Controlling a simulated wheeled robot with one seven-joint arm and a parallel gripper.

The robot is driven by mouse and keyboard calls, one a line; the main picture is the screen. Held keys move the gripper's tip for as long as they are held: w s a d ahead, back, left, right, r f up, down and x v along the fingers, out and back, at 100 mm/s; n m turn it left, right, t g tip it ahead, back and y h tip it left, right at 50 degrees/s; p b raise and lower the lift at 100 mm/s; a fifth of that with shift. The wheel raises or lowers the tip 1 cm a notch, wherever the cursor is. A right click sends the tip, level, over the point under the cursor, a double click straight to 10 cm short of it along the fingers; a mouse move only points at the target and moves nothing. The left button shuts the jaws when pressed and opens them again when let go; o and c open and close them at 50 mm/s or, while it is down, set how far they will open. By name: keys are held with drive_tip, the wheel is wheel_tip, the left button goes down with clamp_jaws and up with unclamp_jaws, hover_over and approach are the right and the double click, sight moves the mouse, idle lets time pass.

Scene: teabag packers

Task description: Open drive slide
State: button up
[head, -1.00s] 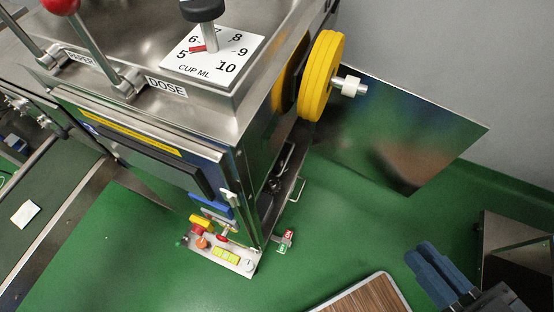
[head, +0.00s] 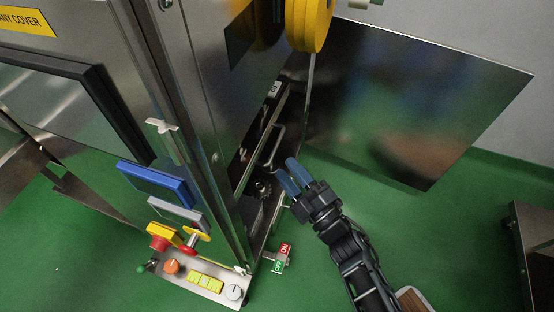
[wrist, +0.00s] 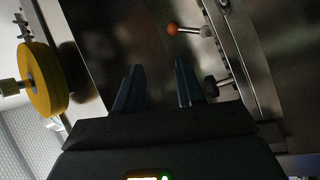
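A narrow recessed unit with a steel loop handle (head: 274,148) is in the side of the steel machine in the head view. I take it for the drive slide; a small label above it is too small to read. A dark toothed part (head: 263,188) shows below the handle. My gripper (head: 285,172) has blue fingers and is just right of the handle; contact cannot be told. In the wrist view my gripper (wrist: 158,72) is open, with nothing between its fingers. An orange ball knob (wrist: 173,29) on a steel rod shows beyond them. The loop handle is not clear there.
A yellow wheel (head: 309,24) juts out above the slide. A big steel panel (head: 420,100) stands at the right. A control panel (head: 196,280) with buttons and an ON/OFF switch (head: 281,257) is low at the front. Green floor at the right is mostly free.

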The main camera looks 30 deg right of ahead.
sight(277, 143)
drive_tip(key=w+d+f+n+g+y+b, duration=0.1)
drive_tip(key=w+d+f+n+y+b, duration=0.2)
drive_tip(key=w+d+f+n+b, duration=0.5)
drive_tip(key=shift+m, duration=0.8)
drive_tip(key=shift+a+f+x, duration=0.2)
drive_tip(key=shift+f+x, duration=0.05)
drive_tip(key=shift+x, duration=0.95)
drive_tip(key=shift+a+f+x, duration=0.15)
drive_tip(key=shift+f+x, duration=0.05)
drive_tip(key=shift+x, duration=1)
drive_tip(key=shift+a+f+x, duration=0.2)
drive_tip(key=shift+f+x, duration=0.05)
drive_tip(key=shift+x, duration=0.95)
drive_tip(key=shift+c, duration=0.2)
clamp_jaws()
